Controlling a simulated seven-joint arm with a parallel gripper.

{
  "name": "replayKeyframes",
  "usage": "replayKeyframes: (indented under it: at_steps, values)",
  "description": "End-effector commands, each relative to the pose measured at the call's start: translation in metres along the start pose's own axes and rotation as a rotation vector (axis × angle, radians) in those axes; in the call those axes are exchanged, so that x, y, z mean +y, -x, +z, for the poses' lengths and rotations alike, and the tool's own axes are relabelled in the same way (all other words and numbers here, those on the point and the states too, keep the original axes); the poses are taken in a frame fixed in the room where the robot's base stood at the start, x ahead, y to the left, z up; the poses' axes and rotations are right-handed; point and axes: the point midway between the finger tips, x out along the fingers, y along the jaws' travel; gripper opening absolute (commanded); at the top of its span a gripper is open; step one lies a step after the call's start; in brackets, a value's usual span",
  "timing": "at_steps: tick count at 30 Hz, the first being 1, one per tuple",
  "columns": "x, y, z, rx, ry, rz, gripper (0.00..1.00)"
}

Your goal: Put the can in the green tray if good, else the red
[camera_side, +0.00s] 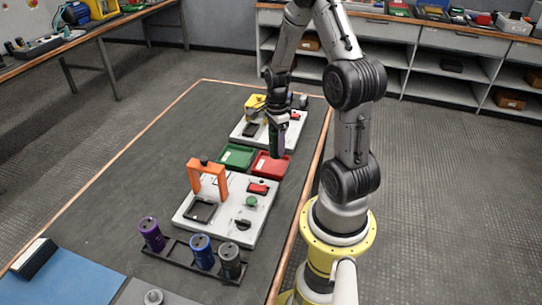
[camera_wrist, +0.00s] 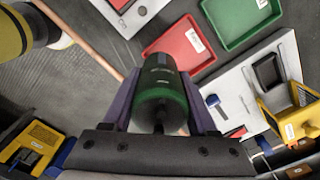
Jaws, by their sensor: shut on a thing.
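My gripper (camera_wrist: 162,75) is shut on a dark green can (camera_wrist: 160,98), its purple-tinted fingers on both sides of it. In the side view my gripper (camera_side: 277,122) holds the can upright, in front of the far white board and near the trays. The red tray (camera_side: 271,165) and the green tray (camera_side: 237,157) lie side by side on the dark mat. In the wrist view the red tray (camera_wrist: 179,48) lies just beyond the can's top end, and the green tray (camera_wrist: 240,20) is to its upper right. Both trays look empty. The exact height of the can is unclear.
A far white board (camera_side: 240,131) bears a yellow fixture (camera_side: 255,105). A nearer white board (camera_side: 225,220) bears an orange arch (camera_side: 207,178), a green button and a black knob. A rack (camera_side: 180,258) in front holds purple, blue and black cans.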

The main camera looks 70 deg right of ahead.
Motion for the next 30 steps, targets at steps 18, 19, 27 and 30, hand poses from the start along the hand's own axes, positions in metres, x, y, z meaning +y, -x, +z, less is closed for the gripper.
replayKeyframes:
  at_steps: [18, 19, 27, 30]
  values:
    - [-0.039, -0.071, -0.002, 0.000, 0.001, 0.008, 0.00]
    - [-0.039, -0.074, -0.002, 0.000, 0.001, 0.008, 0.00]
    - [-0.040, -0.083, -0.002, 0.000, 0.000, 0.003, 0.00]
    - [-0.040, -0.083, -0.002, 0.000, 0.000, 0.004, 0.00]
